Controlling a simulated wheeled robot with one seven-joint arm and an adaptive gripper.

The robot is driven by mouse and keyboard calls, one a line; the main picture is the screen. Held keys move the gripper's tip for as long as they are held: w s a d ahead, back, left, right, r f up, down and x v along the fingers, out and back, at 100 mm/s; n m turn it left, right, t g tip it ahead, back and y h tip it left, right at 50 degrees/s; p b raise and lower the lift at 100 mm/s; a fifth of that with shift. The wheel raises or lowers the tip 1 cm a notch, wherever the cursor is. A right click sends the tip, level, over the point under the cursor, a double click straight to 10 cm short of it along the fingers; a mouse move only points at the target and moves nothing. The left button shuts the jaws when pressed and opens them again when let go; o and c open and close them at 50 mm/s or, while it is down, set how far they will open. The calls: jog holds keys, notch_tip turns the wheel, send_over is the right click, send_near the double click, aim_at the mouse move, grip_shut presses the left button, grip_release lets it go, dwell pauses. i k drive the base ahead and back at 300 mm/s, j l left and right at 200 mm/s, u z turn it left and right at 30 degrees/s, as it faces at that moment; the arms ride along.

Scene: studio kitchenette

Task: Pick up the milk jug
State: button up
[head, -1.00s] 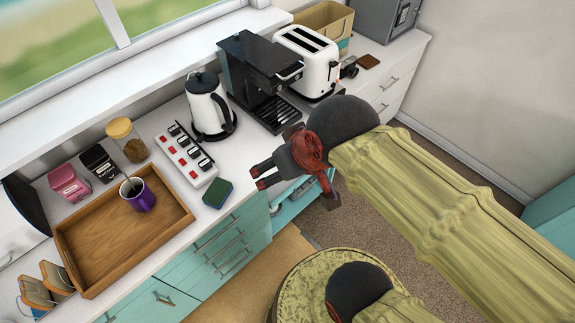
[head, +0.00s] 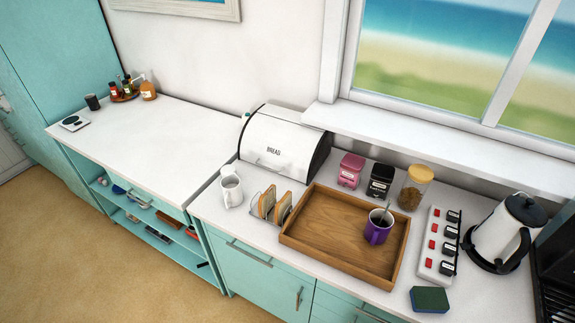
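A white jug (head: 231,190), which looks like the milk jug, stands upright on the white counter. It is just left of a toast rack (head: 275,205) holding slices of toast, and in front of the bread bin (head: 283,145). Its open top faces up; what is inside is not clear. My gripper is not in view now, so I cannot tell its state or its distance from the jug.
A wooden tray (head: 330,259) with a purple mug (head: 378,227) lies right of the toast rack. A power strip (head: 438,244), a sponge (head: 430,299) and a white kettle (head: 505,230) are further right. The left counter (head: 160,150) is mostly clear.

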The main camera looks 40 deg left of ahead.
aim_at(231, 186)
jog(key=u, duration=2.15)
jog(key=i+l, duration=0.1)
jog(key=i, duration=0.3)
jog(key=i+l+u, duration=0.1)
jog(key=i, duration=0.3)
